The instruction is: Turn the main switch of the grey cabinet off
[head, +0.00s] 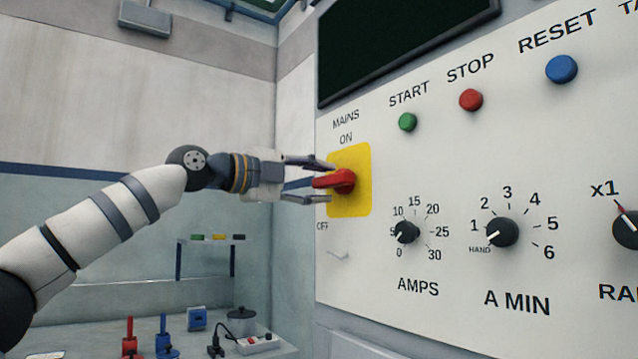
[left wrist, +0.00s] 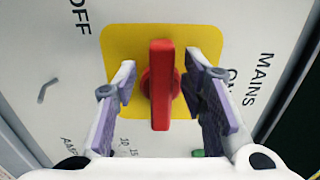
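The main switch has a red handle (head: 335,181) on a yellow plate (head: 360,160) on the grey cabinet's panel. The handle lies about horizontal, with "MAINS ON" above the plate and "OFF" at its lower left. My left gripper (head: 327,182) is open, with one finger above the handle and one below. In the left wrist view the red handle (left wrist: 161,85) stands between the two fingers (left wrist: 162,88), with a gap on each side. The yellow plate (left wrist: 135,42) shows behind it. My right gripper is not in view.
Right of the switch are a green START button (head: 407,122), a red STOP button (head: 470,100), a blue RESET button (head: 561,69) and black knobs (head: 502,232). A dark screen (head: 400,50) is above. A bench with small items, including a dark pot (head: 241,322), is low at left.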

